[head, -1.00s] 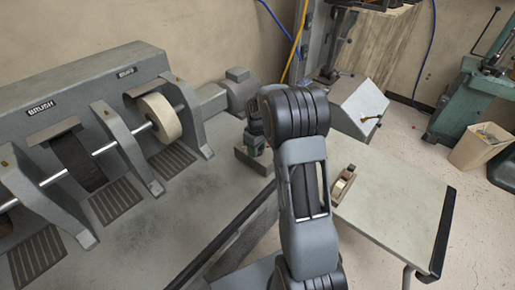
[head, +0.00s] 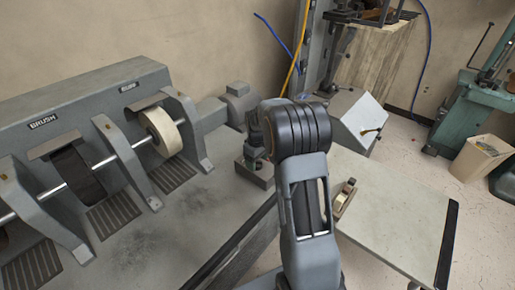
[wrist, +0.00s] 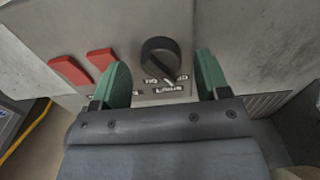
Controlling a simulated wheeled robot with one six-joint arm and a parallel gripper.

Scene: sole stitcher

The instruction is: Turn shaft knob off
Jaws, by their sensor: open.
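The black shaft knob (wrist: 160,57) shows in the wrist view on a grey panel (wrist: 215,20), with a white pointer line toward the lower right. A label that seems to read OFF lies by the pointer, and another label sits below; both appear upside down. My gripper (wrist: 162,66) is open, with one green finger on each side of the knob. A gap shows between each finger and the knob. In the head view my gripper (head: 253,150) is over a small grey box at the bench edge; the knob is hidden there.
In the head view, a brush machine (head: 100,95) with wheels on a shaft stands to the left. A side table (head: 395,215) holds a small tool (head: 343,199).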

